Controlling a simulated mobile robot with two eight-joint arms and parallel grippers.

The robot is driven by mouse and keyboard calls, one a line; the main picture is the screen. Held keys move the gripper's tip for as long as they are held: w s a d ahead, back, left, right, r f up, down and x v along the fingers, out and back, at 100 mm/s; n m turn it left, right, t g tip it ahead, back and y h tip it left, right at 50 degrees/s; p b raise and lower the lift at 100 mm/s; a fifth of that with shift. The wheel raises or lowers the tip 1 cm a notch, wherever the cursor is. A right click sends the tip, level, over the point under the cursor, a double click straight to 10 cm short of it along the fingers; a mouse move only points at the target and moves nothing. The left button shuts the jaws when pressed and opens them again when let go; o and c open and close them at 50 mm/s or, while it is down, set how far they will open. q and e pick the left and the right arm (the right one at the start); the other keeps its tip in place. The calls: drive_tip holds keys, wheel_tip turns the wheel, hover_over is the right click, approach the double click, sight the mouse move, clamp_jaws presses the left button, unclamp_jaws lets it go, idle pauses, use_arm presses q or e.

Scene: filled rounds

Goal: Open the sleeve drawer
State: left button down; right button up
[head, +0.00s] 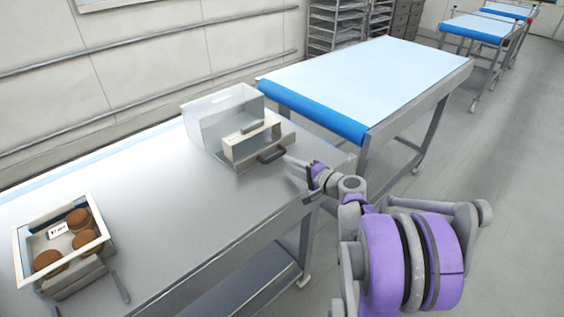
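The sleeve drawer (262,142) is a cream box with a dark handle (271,155) on its front. It sits in a pale, see-through sleeve (222,108) on the grey metal table. The drawer stands partly out of the sleeve, towards the table's right edge. My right gripper (294,167) is just right of the handle, near the table edge. Its fingers are small and grey against the grey table, so I cannot tell whether they touch the handle or are open or shut. My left gripper is not in view.
A cream-rimmed bin (22,258) with brown round items (78,219) and a small white label stands at the table's near left. The metal table (165,205) is clear between bin and sleeve. A blue-topped table (372,77) stands beyond, with racks (335,22) behind.

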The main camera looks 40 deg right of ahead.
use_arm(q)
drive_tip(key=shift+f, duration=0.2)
use_arm(e)
drive_tip(key=v, duration=0.5)
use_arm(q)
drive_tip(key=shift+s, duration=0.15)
